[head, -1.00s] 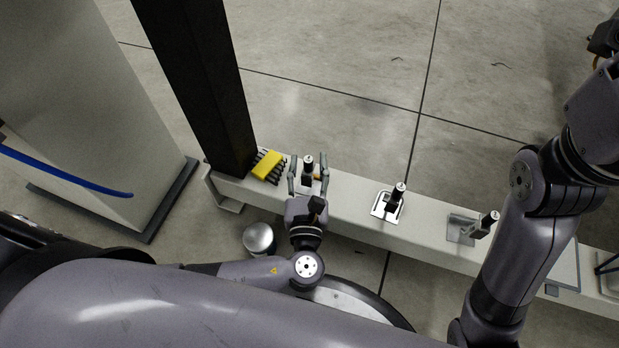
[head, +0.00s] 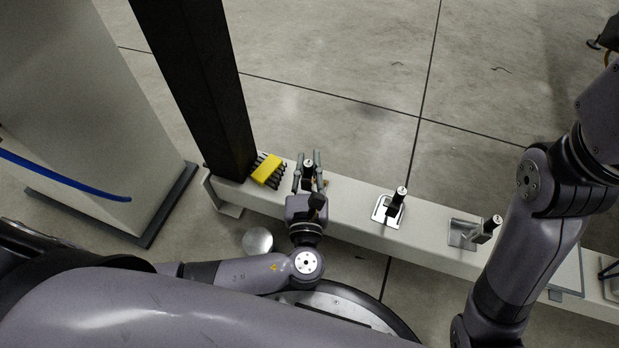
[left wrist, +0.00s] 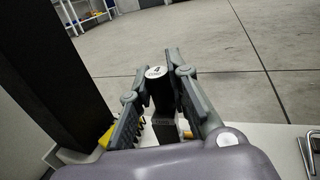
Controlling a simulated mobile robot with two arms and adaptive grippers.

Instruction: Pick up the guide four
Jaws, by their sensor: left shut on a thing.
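Guide four is a dark upright cylinder with a white top marked 4. It stands between the fingers of my left gripper in the left wrist view (left wrist: 158,88) and over the pale beam in the head view (head: 308,165). My left gripper (head: 309,170) has one finger on each side of the guide and is shut on it. My right gripper is out of view.
The pale beam (head: 350,200) runs to the lower right. It carries a yellow block with black prongs (head: 267,170) and two similar dark guides, one at a metal frame (head: 396,200), one at a plate (head: 487,228). A black column (head: 195,80) rises at the left.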

